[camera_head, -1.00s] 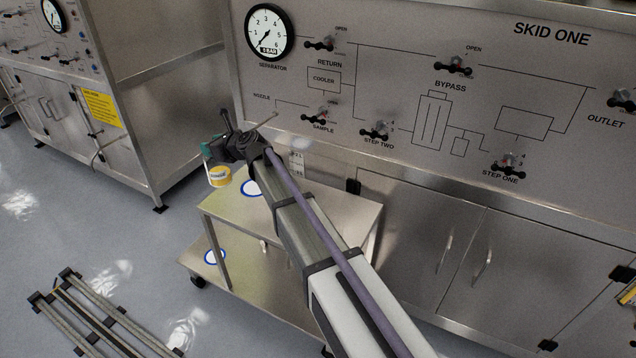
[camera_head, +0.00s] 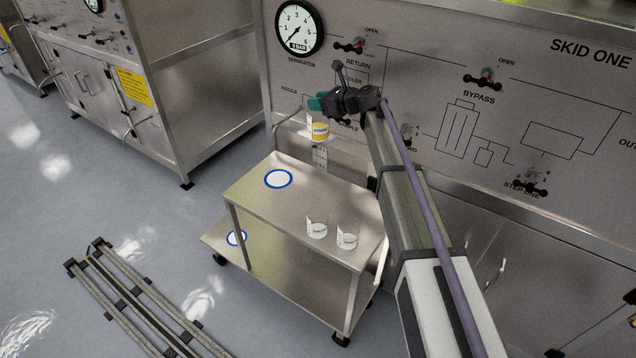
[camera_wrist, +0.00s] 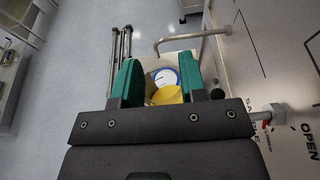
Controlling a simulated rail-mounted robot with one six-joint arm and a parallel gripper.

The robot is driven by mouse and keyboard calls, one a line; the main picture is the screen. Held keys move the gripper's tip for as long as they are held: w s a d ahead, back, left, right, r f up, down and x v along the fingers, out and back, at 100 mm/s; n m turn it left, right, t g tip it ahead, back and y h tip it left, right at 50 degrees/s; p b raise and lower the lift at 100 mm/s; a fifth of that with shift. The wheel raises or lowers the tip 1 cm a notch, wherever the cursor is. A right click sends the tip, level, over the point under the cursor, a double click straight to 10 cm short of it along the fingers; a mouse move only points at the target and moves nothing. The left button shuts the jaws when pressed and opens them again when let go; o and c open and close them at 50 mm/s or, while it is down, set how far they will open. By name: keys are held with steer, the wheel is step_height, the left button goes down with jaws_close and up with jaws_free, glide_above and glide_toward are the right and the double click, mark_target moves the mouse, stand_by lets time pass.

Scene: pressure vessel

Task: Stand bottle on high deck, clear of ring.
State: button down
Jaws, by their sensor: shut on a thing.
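The bottle hangs roughly upright, with the cart lower in the picture. The high deck (camera_head: 262,205) is the cart's steel top. A blue ring with a white centre (camera_head: 279,179) lies at its far left and also shows beyond the bottle in the wrist view (camera_wrist: 166,76).
Two clear beakers (camera_head: 316,229) (camera_head: 347,238) stand at the high deck's near right. The lower deck (camera_head: 262,270) bears another blue ring (camera_head: 237,238). A bent pipe (camera_wrist: 190,40) shows beyond the fingers. The high deck's middle looks clear. Rails (camera_head: 130,300) lie on the floor.

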step_height(320, 180, down, 25)
steer(key=b, duration=2.2)
steer(key=c, duration=1.1)
jaws_free()
steer(key=o, duration=0.4)
steer(key=shift+r, duration=0.1)
steer(key=p+v, duration=0.3)
steer(key=v, duration=0.9)
steer(key=shift+r, duration=0.1)
steer(key=shift+d, duration=0.15)
